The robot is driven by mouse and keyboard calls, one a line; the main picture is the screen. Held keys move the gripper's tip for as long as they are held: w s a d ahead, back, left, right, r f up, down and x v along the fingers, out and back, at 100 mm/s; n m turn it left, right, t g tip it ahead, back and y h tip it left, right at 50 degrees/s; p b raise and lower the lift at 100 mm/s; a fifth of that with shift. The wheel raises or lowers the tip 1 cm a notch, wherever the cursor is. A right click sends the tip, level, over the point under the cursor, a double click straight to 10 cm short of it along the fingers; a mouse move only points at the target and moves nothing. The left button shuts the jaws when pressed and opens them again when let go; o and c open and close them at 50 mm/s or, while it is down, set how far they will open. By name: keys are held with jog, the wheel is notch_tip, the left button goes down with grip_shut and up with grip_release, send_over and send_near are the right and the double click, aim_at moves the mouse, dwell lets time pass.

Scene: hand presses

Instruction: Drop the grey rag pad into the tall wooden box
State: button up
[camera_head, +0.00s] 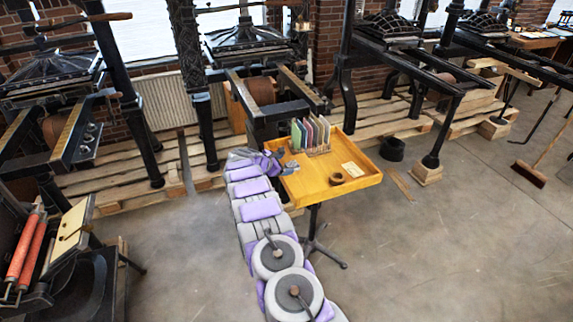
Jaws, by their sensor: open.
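My gripper (283,163) is at the left edge of a yellow wooden tray table (320,193), with its small blue-grey fingers over the tray's left side. It is open. The fingers are too small for me to see their gap clearly. I cannot pick out the grey rag pad for certain; a small grey patch by the fingers may be the pad or part of my gripper. I cannot identify the tall wooden box with certainty; a wooden block or box (237,108) shows partly behind the middle press.
A rack of coloured upright boards (311,133), a pale card (352,170) and a brown ring-shaped item (337,179) are on the tray. Black iron presses (248,45) stand behind on pallets (395,119). A broom (530,173) stands right. Open floor lies at front right.

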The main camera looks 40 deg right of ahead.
jog(key=v, duration=0.8)
jog(key=shift+p, duration=0.45)
